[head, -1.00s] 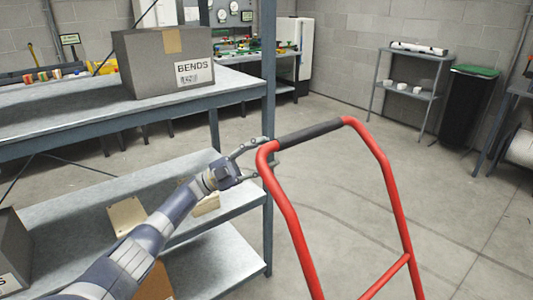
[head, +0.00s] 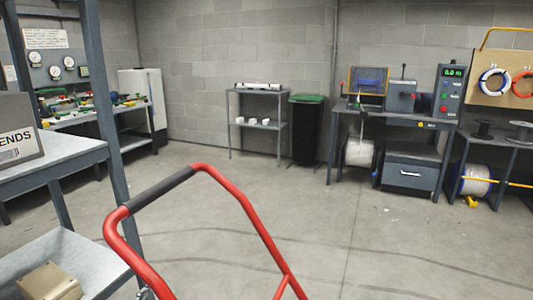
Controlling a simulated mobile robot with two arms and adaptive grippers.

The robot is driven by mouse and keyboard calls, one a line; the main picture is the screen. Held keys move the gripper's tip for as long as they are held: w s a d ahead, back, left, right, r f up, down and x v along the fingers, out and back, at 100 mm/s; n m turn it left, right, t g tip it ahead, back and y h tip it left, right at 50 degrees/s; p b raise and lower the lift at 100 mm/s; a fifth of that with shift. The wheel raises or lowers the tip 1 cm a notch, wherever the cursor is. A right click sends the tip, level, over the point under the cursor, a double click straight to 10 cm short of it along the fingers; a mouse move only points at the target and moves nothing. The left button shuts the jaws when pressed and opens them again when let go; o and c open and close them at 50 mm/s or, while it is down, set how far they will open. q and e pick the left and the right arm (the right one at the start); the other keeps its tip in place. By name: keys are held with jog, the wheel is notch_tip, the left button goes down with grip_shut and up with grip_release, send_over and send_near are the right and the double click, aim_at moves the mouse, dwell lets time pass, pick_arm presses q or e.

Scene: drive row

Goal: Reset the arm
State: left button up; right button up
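My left arm is almost wholly out of the head view. Only a small grey part, which looks like the tip of my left gripper (head: 146,293), shows at the bottom edge beside the red cart handle (head: 240,198). Whether it is open or touches the handle I cannot tell. The handle has a black grip (head: 161,191) along its top bar and stands close in front of me. My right gripper is not in view.
A grey shelf rack (head: 65,157) stands close at left, with a box marked "ENDS" (head: 20,138) and a beige item (head: 50,282) below. At the back are a small shelf (head: 258,123), a green-lidded black bin (head: 306,133) and a workbench (head: 395,118). Floor at centre and right is clear.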

pick_arm(q)
jog(key=s+d+f+n+g+y, duration=0.3)
jog(key=s+d+f+g, duration=0.15)
jog(key=s+f, duration=0.9)
jog(key=s+d+f+n+g+y, duration=0.25)
jog(key=s+f+g, duration=0.35)
jog(key=s+f, duration=0.8)
jog(key=s+d+f+g, duration=0.2)
jog(key=s, duration=0.5)
jog(key=s+d+f+g, duration=0.2)
jog(key=s+g, duration=0.1)
jog(key=s, duration=0.4)
jog(key=s+a+g+p, duration=0.1)
jog(key=s+a+p, duration=0.2)
jog(key=s+p, duration=1.2)
jog(key=shift+s+r+p, duration=0.25)
jog(key=shift+s+p, duration=0.1)
jog(key=shift+s, duration=0.5)
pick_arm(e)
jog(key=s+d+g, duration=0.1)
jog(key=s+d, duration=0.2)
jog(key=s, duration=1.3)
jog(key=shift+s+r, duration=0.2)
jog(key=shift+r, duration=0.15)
pick_arm(q)
jog(key=shift+a, duration=0.1)
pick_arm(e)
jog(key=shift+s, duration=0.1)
